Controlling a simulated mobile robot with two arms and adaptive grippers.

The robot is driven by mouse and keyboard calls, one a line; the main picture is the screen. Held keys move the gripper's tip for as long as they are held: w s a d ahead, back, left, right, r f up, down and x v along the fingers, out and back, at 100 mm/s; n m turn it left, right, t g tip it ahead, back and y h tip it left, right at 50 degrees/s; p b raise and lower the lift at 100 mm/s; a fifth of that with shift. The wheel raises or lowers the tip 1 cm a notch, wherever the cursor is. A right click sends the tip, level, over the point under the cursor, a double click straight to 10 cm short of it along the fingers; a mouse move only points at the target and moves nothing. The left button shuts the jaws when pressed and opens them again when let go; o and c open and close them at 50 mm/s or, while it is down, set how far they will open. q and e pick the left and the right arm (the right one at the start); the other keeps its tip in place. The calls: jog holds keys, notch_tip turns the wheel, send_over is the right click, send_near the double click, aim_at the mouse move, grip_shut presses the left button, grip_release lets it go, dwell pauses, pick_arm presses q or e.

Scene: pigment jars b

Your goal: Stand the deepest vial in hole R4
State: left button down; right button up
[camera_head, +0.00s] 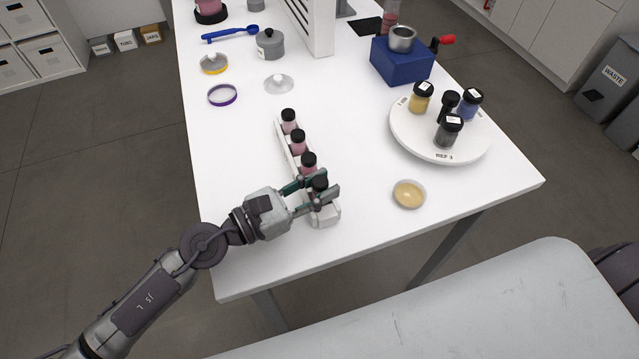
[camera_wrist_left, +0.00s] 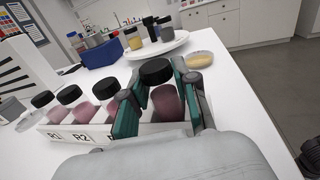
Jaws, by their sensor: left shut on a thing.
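A long narrow white rack (camera_head: 287,158) stands on the table with three pink vials with black caps in it: the far one (camera_head: 289,122), the middle one (camera_head: 298,142) and the near one (camera_head: 309,163). The labels R1 and R2 show on the rack in the left wrist view (camera_wrist_left: 65,136). My left gripper (camera_head: 318,191) is shut on a darker mauve vial (camera_wrist_left: 165,103) with a black cap, upright at the rack's near end. Its lower end is hidden, so I cannot tell whether it is seated in the hole. My right gripper is not in view.
A white turntable (camera_head: 405,139) with several jars stands to the right, near a small dish (camera_head: 409,194) of yellowish powder. A blue box (camera_head: 401,62) with a red-handled crank is farther back. Lids and a blue spoon (camera_head: 230,34) lie at the left. Table between rack and turntable is clear.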

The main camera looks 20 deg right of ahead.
pick_arm(q)
jog(key=shift+f+b, duration=0.4)
jog(key=shift+f, duration=0.1)
jog(key=c, duration=0.8)
grip_release()
jog(key=shift+r, duration=0.1)
jog(key=v, duration=1)
jog(key=shift+s+a, duration=0.15)
jog(key=shift+a, duration=0.2)
jog(key=shift+s+a, duration=0.1)
jog(key=shift+a, duration=0.5)
